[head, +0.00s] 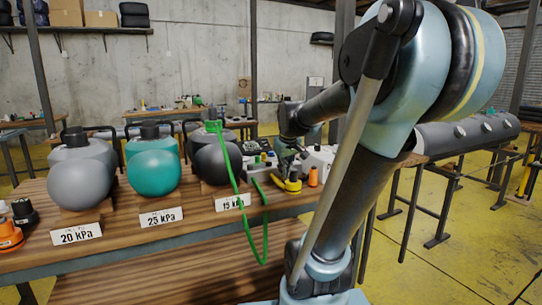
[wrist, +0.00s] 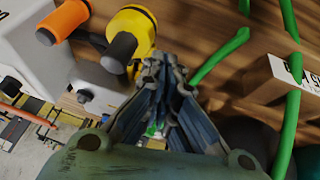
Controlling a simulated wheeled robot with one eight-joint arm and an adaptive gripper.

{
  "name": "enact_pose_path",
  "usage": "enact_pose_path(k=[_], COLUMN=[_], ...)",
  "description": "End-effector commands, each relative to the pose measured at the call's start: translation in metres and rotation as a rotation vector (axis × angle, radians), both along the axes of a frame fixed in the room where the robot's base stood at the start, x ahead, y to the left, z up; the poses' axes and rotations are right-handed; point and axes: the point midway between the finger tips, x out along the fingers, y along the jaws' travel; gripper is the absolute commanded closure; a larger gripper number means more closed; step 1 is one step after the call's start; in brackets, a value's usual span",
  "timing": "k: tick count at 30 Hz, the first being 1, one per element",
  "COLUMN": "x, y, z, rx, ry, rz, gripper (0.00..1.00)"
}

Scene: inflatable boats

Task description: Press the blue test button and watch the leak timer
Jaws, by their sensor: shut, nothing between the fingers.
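My gripper (wrist: 165,75) is shut and empty in the wrist view, its fingertips over the wooden bench by a yellow-and-black tool (wrist: 130,38). In the head view my gripper (head: 287,163) is small, above the bench between a panel-like unit (head: 258,162) and a white box (head: 318,160). I cannot pick out the blue test button or the leak timer in either view; my fingers and palm cover part of the wrist view.
A green hose (head: 243,215) hangs over the bench front (head: 120,262). Grey (head: 80,185) and teal (head: 153,175) round-bodied units stand at left behind 20 and 25 kPa signs; a dark one (head: 217,165) stands behind 15. An orange-topped item (head: 313,177) is near my arm.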

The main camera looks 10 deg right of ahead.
Motion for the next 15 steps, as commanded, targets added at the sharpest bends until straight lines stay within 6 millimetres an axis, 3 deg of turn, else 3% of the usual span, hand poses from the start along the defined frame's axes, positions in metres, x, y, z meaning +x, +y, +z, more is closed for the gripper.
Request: enact_pose_path(k=[1, 6, 15], x=[0.023, 0.095, 0.225], y=[0.000, 0.001, 0.004], z=[0.011, 0.041, 0.081], rx=[-0.012, -0.057, -0.152], ry=[-0.020, -0.093, -0.221], rz=[0.021, 0.102, 0.236], gripper=[1.00, 1.00, 1.00])
